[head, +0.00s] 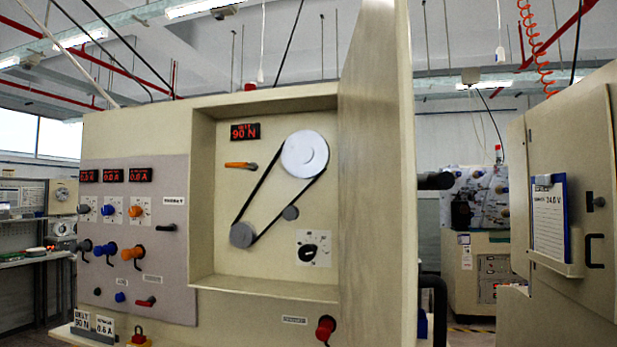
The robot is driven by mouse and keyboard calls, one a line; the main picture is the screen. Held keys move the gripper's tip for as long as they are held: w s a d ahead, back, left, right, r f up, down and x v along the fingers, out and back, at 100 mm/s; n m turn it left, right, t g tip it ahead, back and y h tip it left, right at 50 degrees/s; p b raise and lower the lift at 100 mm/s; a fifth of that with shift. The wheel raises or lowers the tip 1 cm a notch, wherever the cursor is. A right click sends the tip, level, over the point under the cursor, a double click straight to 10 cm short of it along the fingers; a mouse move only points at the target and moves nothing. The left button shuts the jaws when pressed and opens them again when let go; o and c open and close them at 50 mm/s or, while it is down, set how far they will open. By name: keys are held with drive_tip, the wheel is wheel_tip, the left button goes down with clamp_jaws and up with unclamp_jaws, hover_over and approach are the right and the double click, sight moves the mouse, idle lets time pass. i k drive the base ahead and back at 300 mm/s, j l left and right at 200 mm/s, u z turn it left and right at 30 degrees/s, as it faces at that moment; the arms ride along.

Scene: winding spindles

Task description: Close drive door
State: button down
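The drive door (375,170) is a tall beige panel at the right edge of the drive recess (203,190). It stands wide open, swung out toward me. Its inner face shows, and its top runs out of the picture. A dark knob-like part (434,181) and a black curved handle-like part (437,300) stick out past its right edge, on the outer side. Inside the recess a black belt (290,208) runs over a large white pulley (304,154) and a smaller grey pulley (243,235). My gripper is not in view.
Left of the recess is a control panel (180,260) with coloured knobs and red displays. A red knob (325,329) sits below the recess. Right of the door, a gap separates it from a beige cabinet (570,140) with a clipboard (549,222). Another machine (475,270) stands behind.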

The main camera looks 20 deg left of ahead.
sight(379, 280)
drive_tip(key=i+l+u, duration=0.1)
drive_tip(key=u, duration=0.4)
drive_tip(key=i+l+u, duration=0.1)
drive_tip(key=u, duration=0.4)
drive_tip(key=l+u, duration=0.3)
drive_tip(key=u, duration=0.2)
